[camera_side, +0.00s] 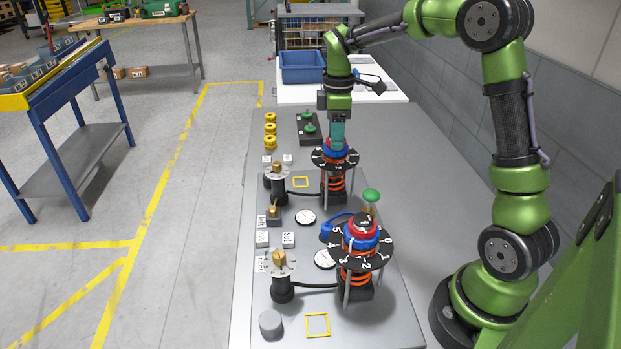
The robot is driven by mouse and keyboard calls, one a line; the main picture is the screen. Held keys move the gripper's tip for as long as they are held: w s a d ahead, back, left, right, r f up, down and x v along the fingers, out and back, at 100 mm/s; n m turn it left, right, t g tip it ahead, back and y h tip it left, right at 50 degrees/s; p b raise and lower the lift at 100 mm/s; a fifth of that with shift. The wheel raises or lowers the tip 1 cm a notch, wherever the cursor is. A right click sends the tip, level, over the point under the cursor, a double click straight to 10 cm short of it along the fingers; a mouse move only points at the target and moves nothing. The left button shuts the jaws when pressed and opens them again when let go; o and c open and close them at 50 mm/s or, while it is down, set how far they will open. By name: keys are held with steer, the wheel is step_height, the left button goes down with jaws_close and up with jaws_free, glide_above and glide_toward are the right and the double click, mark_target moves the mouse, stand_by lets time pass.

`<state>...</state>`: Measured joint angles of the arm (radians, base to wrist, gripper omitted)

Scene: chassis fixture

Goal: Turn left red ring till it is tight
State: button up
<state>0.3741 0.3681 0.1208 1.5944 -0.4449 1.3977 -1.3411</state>
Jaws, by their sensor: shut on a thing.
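Two post assemblies stand on the grey table, one far and one near, each with a black numbered dial and an orange coil below. On the far assembly, a red ring (333,144) sits above a blue ring (334,153) and the far dial (321,158). My gripper (337,142) points straight down over it, its teal fingers shut around the top at the red ring, mostly hiding it. The near assembly has its own red ring (362,231) over a blue ring (360,242) and a near dial (374,257); nothing grips it.
A green-topped knob (371,195) stands between the assemblies. Brass-topped posts (281,263), gauges (305,216) and label blocks line the left side. Yellow knobs (270,130) and a black block with green knobs (311,127) are farther back. A blue bin (302,67) is behind.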

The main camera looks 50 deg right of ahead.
steer(key=m, duration=1.1)
steer(key=o, duration=0.8)
steer(key=shift+r, duration=3.55)
